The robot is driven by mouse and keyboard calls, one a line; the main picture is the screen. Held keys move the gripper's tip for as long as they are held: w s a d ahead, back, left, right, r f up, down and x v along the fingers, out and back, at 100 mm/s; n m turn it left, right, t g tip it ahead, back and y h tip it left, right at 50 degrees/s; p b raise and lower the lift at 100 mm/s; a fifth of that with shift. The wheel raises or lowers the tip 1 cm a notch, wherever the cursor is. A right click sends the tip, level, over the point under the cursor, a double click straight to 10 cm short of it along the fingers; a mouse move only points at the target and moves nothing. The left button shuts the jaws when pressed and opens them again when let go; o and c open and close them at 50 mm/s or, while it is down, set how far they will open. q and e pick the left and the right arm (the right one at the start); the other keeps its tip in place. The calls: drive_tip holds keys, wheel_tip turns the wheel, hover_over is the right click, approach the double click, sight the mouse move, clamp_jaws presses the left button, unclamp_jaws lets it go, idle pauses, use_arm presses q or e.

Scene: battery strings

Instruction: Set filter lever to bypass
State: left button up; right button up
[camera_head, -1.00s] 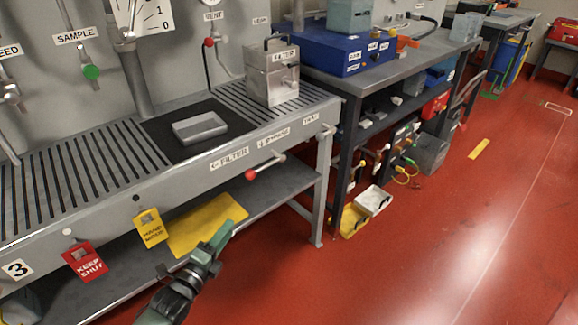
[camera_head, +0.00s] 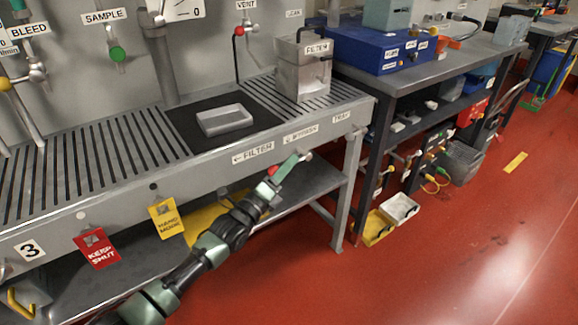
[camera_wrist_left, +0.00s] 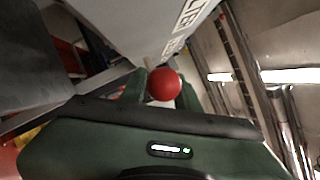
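The filter lever has a red ball knob (camera_head: 272,170) and sits on the bench's front face. Its knob end points left, under the "← FILTER" label (camera_head: 253,153). The bypass label (camera_head: 300,133) is to the right, above the lever's pivot end. My left gripper (camera_head: 287,171) is at the lever and hides most of its bar. In the left wrist view the red knob (camera_wrist_left: 163,84) lies between the two green fingers of my left gripper (camera_wrist_left: 162,92), which stand apart. Whether they touch it is unclear. My right gripper is not in view.
A red "KEEP SHUT" tag (camera_head: 97,249) and a yellow tag (camera_head: 166,218) hang on the bench front, left of the lever. A lower shelf (camera_head: 310,183) runs beneath.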

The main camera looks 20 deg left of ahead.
use_arm(q)
drive_tip(key=shift+w+d+r, duration=0.1)
drive_tip(key=shift+w+d, duration=0.05)
drive_tip(key=shift+w, duration=0.25)
clamp_jaws()
idle(1.2)
